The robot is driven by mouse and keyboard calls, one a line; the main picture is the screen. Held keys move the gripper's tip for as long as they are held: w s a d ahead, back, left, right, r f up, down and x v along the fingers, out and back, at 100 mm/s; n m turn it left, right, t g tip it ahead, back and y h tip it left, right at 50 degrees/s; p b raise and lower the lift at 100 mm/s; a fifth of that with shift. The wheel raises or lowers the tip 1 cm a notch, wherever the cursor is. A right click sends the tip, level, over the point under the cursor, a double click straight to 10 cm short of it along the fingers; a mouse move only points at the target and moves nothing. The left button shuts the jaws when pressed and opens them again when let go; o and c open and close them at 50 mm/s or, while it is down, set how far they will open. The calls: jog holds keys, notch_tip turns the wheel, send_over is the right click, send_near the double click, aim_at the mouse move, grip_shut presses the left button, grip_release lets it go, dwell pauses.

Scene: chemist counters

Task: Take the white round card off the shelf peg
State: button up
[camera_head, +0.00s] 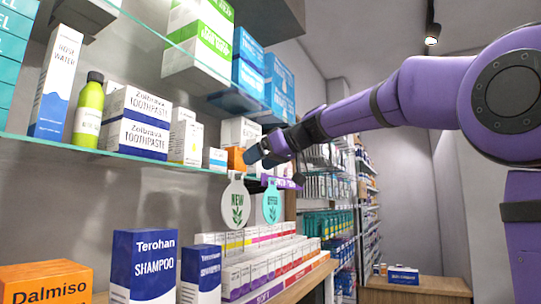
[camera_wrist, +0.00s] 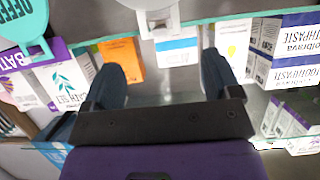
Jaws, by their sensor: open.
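The white round card (camera_head: 236,208), marked NEW with a green leaf, hangs at the front edge of the glass shelf (camera_head: 120,158) in the head view. In the wrist view the white card (camera_wrist: 150,4) and its clip (camera_wrist: 160,24) are at the top edge, mostly cut off. My gripper (camera_head: 256,152) is just above and to the right of the card, near the shelf edge. In the wrist view my gripper (camera_wrist: 163,62) is open, with nothing between its two dark fingers. The card's clip lies ahead of the gap between the fingertips, apart from them.
A teal round card (camera_head: 272,203) hangs close to the right of the white one. An orange box (camera_head: 236,158) and toothpaste boxes (camera_head: 134,122) stand on the shelf behind. A glass shelf with boxes is above. Shampoo boxes (camera_head: 143,265) and small cartons stand below.

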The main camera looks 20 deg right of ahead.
aim_at(238, 173)
jog(key=x, duration=0.7)
jog(key=shift+s, duration=0.1)
jog(key=c, duration=1)
